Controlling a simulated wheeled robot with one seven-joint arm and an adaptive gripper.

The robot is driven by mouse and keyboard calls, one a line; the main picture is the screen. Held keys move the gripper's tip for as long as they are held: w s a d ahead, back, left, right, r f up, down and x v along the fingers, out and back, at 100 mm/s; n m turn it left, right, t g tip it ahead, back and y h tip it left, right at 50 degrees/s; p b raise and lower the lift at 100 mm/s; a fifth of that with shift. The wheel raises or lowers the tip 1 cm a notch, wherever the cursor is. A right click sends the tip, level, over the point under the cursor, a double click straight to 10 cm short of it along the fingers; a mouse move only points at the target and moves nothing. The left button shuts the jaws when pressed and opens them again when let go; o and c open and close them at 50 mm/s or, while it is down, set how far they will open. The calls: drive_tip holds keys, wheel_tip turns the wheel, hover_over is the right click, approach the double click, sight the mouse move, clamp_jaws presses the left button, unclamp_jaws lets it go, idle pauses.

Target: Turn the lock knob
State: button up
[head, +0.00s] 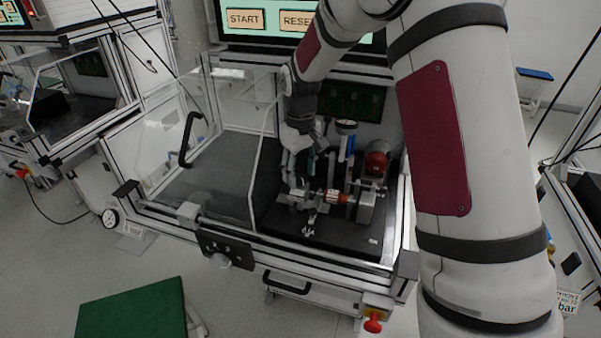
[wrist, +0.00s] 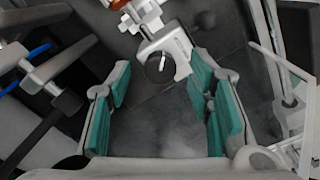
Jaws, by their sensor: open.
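My gripper (wrist: 158,88) is open in the wrist view, with one teal-padded finger on each side and empty space between them. In the head view my gripper hangs over the test fixture (head: 366,207), partly hidden by my wrist. An orange-and-white part (head: 336,196) sits in the fixture.
A transparent door with a black handle (head: 188,140) stands at the left of the station. A red motor-like part (head: 376,164) and upright rods stand at the right of the fixture. A START screen (head: 245,19) is behind. The dark bench (head: 215,178) on the left is bare.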

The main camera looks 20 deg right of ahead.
sight(301, 178)
wheel_tip(301, 178, up, 11)
drive_tip(key=shift+r, duration=0.2)
idle(0.5)
drive_tip(key=s+r+m+t, duration=0.1)
drive_tip(key=s+r, duration=0.4)
drive_tip(key=s, duration=0.3)
drive_tip(key=s+r+m+t, duration=0.1)
drive_tip(key=s+r, duration=0.4)
drive_tip(key=s, duration=0.3)
drive_tip(key=s+f+m+t, duration=0.1)
drive_tip(key=s+f+t, duration=0.1)
drive_tip(key=s, duration=1.4)
drive_tip(key=shift+f+m+t, duration=0.25)
drive_tip(key=shift+m+t, duration=0.15)
